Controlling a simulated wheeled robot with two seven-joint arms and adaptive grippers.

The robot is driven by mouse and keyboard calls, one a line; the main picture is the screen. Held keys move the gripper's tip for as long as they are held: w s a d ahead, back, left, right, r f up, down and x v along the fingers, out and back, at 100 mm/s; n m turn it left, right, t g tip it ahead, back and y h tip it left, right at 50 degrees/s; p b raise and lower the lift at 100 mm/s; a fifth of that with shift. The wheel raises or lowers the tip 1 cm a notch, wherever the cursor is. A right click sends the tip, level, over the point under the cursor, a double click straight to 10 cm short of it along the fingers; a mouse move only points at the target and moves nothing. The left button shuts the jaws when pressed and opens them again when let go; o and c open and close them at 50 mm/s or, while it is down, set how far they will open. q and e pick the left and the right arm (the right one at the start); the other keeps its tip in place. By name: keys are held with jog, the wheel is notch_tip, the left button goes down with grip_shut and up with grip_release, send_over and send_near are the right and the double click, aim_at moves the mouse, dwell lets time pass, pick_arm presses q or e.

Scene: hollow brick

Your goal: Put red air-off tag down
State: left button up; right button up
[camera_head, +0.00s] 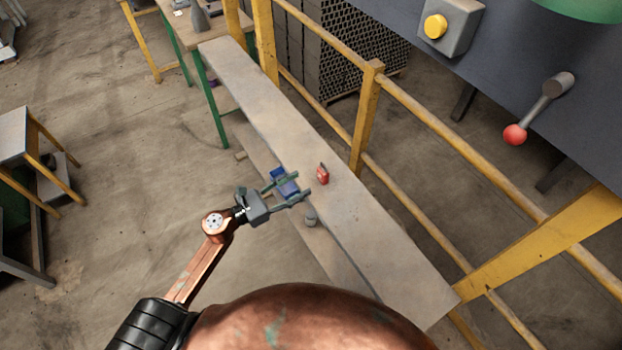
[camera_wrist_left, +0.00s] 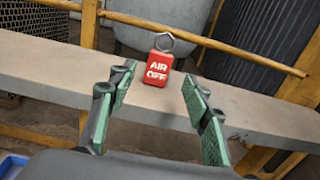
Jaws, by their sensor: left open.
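The red air-off tag (camera_head: 323,174) stands on the long grey bench (camera_head: 355,215), close to its far edge. In the left wrist view the tag (camera_wrist_left: 158,68) shows white "AIR OFF" lettering and a grey metal ring on top. It looks upright. My left gripper (camera_head: 291,188) is open and empty, its fingers pointing at the tag from the near side of the bench. In the left wrist view the tag is framed between the green finger pads (camera_wrist_left: 158,98), apart from both. My right gripper is not in view.
A yellow railing (camera_head: 367,115) runs behind the bench. A red-knobbed lever (camera_head: 515,134) and yellow button (camera_head: 435,26) are on the machine at right.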

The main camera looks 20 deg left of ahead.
pick_arm(q)
jog(key=shift+v, duration=0.95)
